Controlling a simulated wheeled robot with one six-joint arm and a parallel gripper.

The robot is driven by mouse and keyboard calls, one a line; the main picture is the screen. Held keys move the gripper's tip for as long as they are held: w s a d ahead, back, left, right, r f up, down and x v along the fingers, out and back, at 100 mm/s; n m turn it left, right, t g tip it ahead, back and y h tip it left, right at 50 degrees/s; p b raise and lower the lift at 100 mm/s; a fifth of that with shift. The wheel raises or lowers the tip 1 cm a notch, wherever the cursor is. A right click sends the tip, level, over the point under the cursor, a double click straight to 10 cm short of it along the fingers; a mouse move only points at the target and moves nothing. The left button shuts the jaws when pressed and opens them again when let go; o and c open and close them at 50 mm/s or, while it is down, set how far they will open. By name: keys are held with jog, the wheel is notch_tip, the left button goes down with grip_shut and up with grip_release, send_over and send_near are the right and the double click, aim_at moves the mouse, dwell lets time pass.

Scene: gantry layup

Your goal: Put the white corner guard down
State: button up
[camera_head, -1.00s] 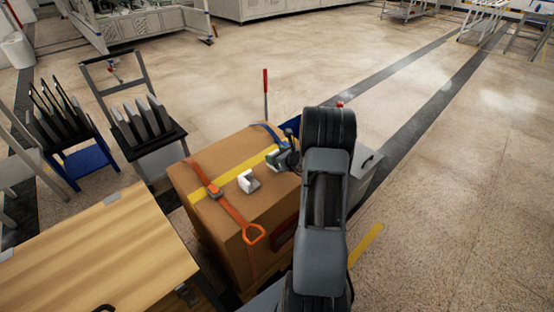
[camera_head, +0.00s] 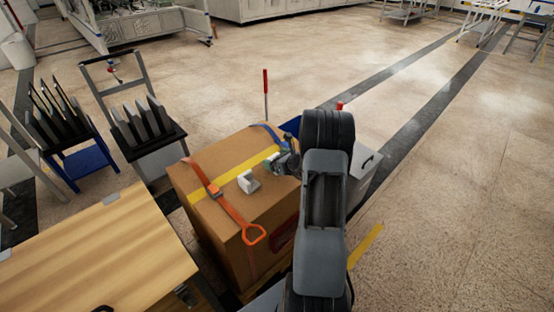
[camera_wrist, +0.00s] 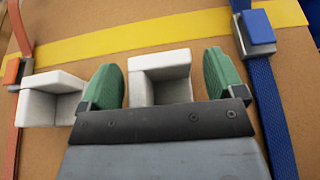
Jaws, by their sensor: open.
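A white corner guard (camera_wrist: 162,80) rests on the brown carton (camera_head: 205,173), between the two green fingers of my gripper (camera_wrist: 163,82). The gripper is open, with a gap on each side of the guard. A second white corner guard (camera_wrist: 50,100) sits left of the left finger in the wrist view, near the orange strap. One white guard (camera_head: 248,181) shows plainly on the carton top in the head view, beside my gripper (camera_head: 280,163). The other guard cannot be made out there behind the gripper and arm.
An orange strap (camera_head: 232,212) and a blue strap (camera_wrist: 266,100) cross the carton, with buckles. Yellow tape (camera_wrist: 120,38) runs along its top. A wooden table (camera_head: 95,250) stands at front left. Racks with dark panels (camera_head: 145,120) stand behind it.

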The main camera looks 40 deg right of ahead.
jog(key=shift+r, duration=0.15)
jog(key=shift+s+r, duration=0.1)
jog(key=shift+r, duration=0.05)
jog(key=p+v, duration=0.1)
jog(key=v, duration=1)
jog(key=s+a+r+n+g+y, duration=0.1)
jog(key=a+r+n+g+y, duration=0.2)
jog(key=a+n, duration=0.6)
jog(key=s+a+r+n+g+y, duration=0.1)
jog(key=a+r+n+g+y, duration=0.4)
jog(key=a, duration=0.6)
jog(key=s+a+r+n+g+h, duration=0.1)
jog(key=s+n+h, duration=0.4)
jog(key=n, duration=0.5)
jog(key=s+a+r+n+g+h, duration=0.1)
jog(key=s+a+r+n+h, duration=0.2)
jog(key=n, duration=0.7)
jog(key=shift+s+a+h+p, duration=0.3)
jog(key=shift+s+a+h, duration=0.6)
jog(key=shift+s+a, duration=0.65)
jog(key=shift+s+d, duration=0.15)
jog(key=shift+d, duration=0.05)
